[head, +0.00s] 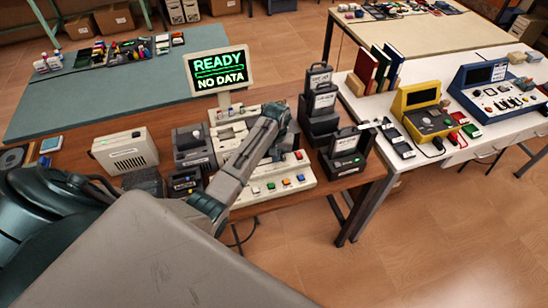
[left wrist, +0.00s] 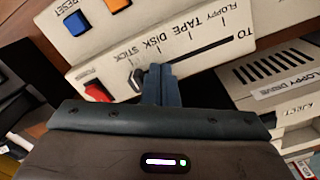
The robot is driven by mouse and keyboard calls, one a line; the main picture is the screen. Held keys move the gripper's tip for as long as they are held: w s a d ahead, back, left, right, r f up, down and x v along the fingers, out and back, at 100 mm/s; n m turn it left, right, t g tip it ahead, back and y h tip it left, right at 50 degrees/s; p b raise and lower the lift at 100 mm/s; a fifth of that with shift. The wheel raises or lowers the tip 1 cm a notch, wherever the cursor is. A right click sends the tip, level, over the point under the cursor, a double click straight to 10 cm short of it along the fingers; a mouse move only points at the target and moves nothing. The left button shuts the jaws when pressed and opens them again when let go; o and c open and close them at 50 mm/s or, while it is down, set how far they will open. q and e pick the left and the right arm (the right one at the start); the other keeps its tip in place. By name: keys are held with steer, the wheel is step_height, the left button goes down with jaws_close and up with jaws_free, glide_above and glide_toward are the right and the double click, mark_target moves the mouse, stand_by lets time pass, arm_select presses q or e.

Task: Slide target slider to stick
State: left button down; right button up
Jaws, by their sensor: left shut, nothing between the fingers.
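The target slider's panel (left wrist: 205,72) fills the upper part of the left wrist view. It has a dark slot (left wrist: 208,52) with the labels FLOPPY, TAPE, DISK and STICK beside it. A small pale knob (left wrist: 135,80) shows at the slot's left end, by the STICK label (left wrist: 132,58). My left gripper (left wrist: 158,72) is shut and empty, with its fingertips at the slot just right of the knob. I cannot tell whether they touch it. In the head view, my left arm reaches over the cream console (head: 265,190) and hides the slider. My right gripper is not in view.
A monitor (head: 219,70) reading READY, NO DATA stands behind the console. Dark drive units (head: 320,115) stand to its right and a beige box (head: 125,150) to its left. A red button (left wrist: 97,91) is left of the slot. A floppy drive (left wrist: 275,75) is at right.

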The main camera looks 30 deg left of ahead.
arm_select(q)
steer(key=shift+s+a+p, duration=0.15)
steer(key=shift+p, duration=0.25)
steer(key=shift+r, duration=0.1)
step_height(320, 180, up, 2)
steer(key=shift+r+p, duration=0.2)
steer(key=shift+p, duration=0.2)
steer(key=shift+r, duration=2.2)
